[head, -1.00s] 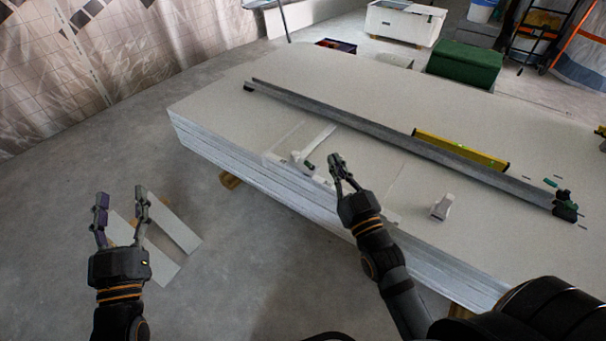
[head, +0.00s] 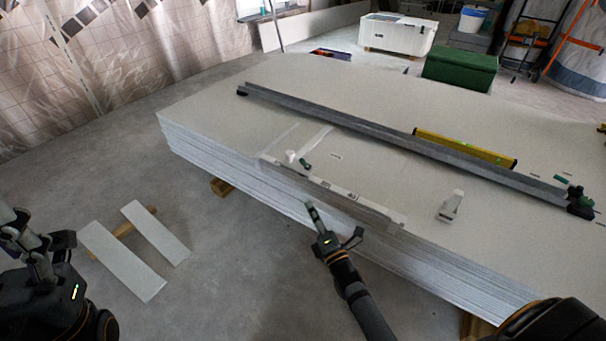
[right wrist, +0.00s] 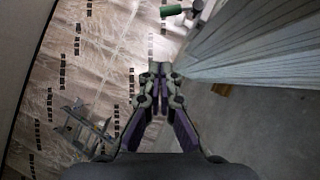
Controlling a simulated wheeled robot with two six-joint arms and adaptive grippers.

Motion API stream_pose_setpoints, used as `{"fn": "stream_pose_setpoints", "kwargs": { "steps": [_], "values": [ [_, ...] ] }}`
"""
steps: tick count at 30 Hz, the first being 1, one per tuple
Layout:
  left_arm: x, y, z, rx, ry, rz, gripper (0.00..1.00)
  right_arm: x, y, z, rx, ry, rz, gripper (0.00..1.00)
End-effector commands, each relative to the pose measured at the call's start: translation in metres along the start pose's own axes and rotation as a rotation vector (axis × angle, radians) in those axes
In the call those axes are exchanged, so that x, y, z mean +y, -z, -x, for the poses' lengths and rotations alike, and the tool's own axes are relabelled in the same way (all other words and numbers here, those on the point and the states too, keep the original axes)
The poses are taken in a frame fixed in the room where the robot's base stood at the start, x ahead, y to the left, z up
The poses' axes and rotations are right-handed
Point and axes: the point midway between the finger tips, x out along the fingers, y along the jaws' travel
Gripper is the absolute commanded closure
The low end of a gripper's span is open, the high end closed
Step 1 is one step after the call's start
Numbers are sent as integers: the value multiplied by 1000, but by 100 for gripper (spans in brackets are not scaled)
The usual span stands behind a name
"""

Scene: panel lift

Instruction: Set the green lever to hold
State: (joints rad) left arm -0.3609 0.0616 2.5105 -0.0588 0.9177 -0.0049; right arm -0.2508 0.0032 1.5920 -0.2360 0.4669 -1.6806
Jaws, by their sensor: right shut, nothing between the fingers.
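The green lever (head: 306,165) is a short green grip beside a small white fitting at the left end of a long pale bar (head: 345,196). The bar lies along the front edge of the panel stack. In the right wrist view a green cylinder (right wrist: 173,10), apparently the lever's grip, shows at the top. My right gripper (head: 313,210) is in front of the stack's edge, below and apart from the lever. It is shut and empty, its fingertips meeting in the right wrist view (right wrist: 155,72). My left gripper (head: 20,228) is at the left edge, partly cut off; its opening is unclear.
The large white panel stack (head: 220,118) fills the middle. On it lie a long grey rail (head: 380,136), a yellow level (head: 465,149) and a small white piece (head: 451,206). Two pale strips (head: 125,262) lie on the floor at left. Bare floor lies in front.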

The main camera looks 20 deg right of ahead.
Motion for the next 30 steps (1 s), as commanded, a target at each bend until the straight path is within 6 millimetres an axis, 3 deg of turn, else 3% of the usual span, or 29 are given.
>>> {"fn": "stream_pose_setpoints", "kwargs": {
  "steps": [15, 21, 30],
  "values": [
    [7, -5, 35, -11, -16, -12, 46, -2, -5, -101, -1, -3, 2, 100],
    [8, -6, 38, -13, -20, -15, 46, -1, -24, -118, 0, -1, 0, 100],
    [9, -6, 39, -14, -20, -16, 46, 0, -29, -123, -1, 0, -2, 100]
  ]
}}
